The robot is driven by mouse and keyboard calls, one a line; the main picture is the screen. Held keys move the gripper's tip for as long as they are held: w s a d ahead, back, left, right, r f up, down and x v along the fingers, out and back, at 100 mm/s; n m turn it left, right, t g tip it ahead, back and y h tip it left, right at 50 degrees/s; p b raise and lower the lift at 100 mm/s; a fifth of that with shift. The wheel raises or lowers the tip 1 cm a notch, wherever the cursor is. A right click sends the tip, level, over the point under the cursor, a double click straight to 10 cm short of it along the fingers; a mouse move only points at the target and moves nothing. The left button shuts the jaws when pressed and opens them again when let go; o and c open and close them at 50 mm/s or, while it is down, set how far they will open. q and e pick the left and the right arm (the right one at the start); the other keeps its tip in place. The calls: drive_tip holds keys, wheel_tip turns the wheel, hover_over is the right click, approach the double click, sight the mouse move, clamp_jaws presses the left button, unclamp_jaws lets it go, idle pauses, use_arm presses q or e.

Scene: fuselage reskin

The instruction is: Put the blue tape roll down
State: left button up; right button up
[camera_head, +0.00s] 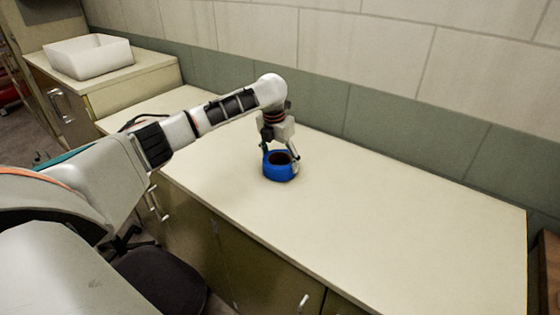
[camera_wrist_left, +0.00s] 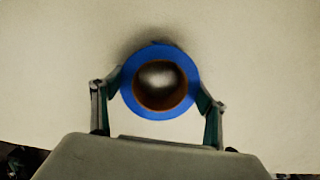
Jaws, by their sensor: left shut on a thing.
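My right gripper is not in view.
A white basin (camera_head: 90,57) stands on a separate cabinet at the back left. A tiled wall (camera_head: 380,60) runs behind the counter. A dark stool seat (camera_head: 160,278) is below the counter's front. The counter right of the roll is clear.

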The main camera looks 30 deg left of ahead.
use_arm(q)
drive_tip(key=shift+f, duration=0.2)
drive_tip(key=shift+f, duration=0.1)
drive_tip(key=o, duration=1.2)
drive_tip(key=shift+c, duration=0.2)
wheel_tip(320, 180, up, 12)
drive_tip(key=s, duration=0.1)
drive_tip(key=shift+s, duration=0.4)
drive_tip(key=shift+s, duration=0.1)
